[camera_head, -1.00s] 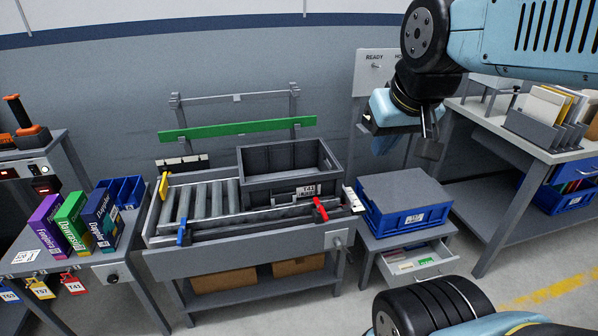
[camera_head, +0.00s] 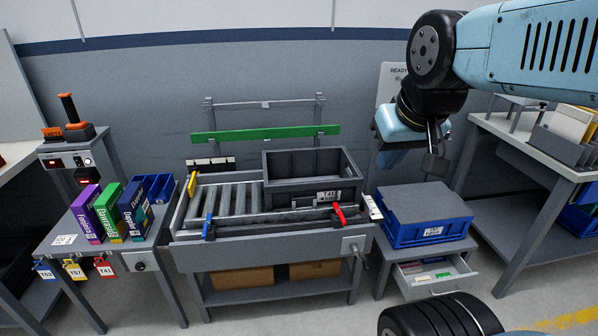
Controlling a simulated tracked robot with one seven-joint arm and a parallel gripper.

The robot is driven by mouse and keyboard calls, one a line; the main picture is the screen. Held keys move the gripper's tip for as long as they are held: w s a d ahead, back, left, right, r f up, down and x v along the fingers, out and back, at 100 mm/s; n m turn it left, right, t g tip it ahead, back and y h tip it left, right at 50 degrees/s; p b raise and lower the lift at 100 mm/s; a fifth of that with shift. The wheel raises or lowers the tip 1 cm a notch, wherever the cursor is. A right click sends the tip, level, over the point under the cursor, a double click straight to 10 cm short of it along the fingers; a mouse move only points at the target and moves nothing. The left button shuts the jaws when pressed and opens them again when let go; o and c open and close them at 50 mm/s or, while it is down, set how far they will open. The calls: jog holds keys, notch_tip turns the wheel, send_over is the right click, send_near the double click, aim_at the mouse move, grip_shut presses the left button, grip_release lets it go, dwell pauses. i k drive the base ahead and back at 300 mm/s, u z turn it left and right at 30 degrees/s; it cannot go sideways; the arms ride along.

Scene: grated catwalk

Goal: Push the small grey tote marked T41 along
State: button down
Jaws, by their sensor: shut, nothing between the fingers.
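The small grey tote marked T41 (camera_head: 315,196) is open-topped and sits upright at the right end of the roller conveyor (camera_head: 226,203). Its label is on the front wall, near the right corner. My gripper (camera_head: 434,150) hangs from my arm to the right of the tote and higher in the picture, apart from it. Its thin fingers look closed, with nothing in them. The inside floor of the tote is hidden.
Bare rollers lie left of the tote. A yellow lever (camera_head: 192,184), a blue clamp (camera_head: 208,227) and a red clamp (camera_head: 340,215) stand on the conveyor frame. A green bar (camera_head: 265,134) runs behind. A lidded blue tote (camera_head: 427,232) stands at right, boxes (camera_head: 137,208) at left.

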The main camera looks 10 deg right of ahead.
aim_at(298, 178)
jog(key=i, duration=0.85)
jog(key=z, duration=0.05)
